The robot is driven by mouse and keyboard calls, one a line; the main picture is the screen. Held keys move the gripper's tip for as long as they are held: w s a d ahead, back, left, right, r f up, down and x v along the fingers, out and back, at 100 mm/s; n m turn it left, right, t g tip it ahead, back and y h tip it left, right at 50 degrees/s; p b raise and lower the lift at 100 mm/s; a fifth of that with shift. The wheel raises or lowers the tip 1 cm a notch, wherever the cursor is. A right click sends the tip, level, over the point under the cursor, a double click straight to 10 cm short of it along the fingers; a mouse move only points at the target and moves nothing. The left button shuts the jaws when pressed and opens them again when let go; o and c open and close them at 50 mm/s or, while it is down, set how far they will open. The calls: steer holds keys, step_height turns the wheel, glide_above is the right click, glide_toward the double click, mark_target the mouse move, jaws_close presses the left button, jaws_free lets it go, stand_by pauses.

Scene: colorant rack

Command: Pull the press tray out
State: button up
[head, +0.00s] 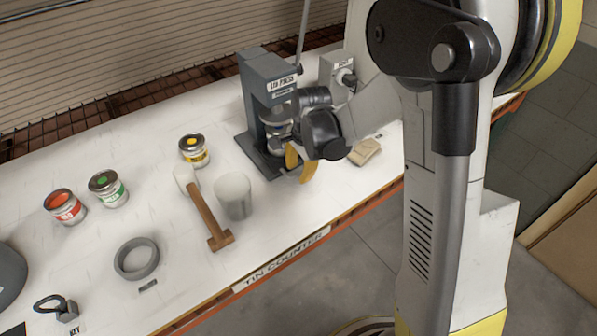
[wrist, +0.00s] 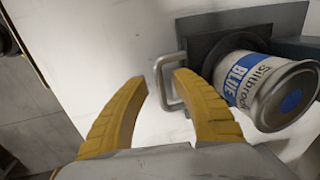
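The grey lid press (head: 262,92) stands on the white counter. A tin with a blue dot and BLUE label (wrist: 270,88) sits at the press tray, a dark plate (wrist: 222,48) partly hidden behind the tin. The tray's grey U-shaped handle (wrist: 160,82) sticks out toward my gripper. My gripper (wrist: 162,77) has its two yellow fingers apart, with the handle bar between their tips. I cannot tell whether either finger touches it. In the head view my gripper (head: 298,165) is low in front of the press and hides the handle.
A grey ring (head: 136,258) lies near the counter's front edge. A tan block (head: 364,151) lies right of my gripper.

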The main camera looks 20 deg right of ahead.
jaws_close()
steer(key=s+d, duration=0.1)
steer(key=s, duration=0.3)
steer(key=s+d, duration=0.1)
steer(key=s, duration=0.3)
steer(key=s+d, duration=0.2)
steer(key=s, duration=0.2)
steer(key=shift+s+b, duration=0.35)
jaws_free()
steer(key=shift+w, duration=0.1)
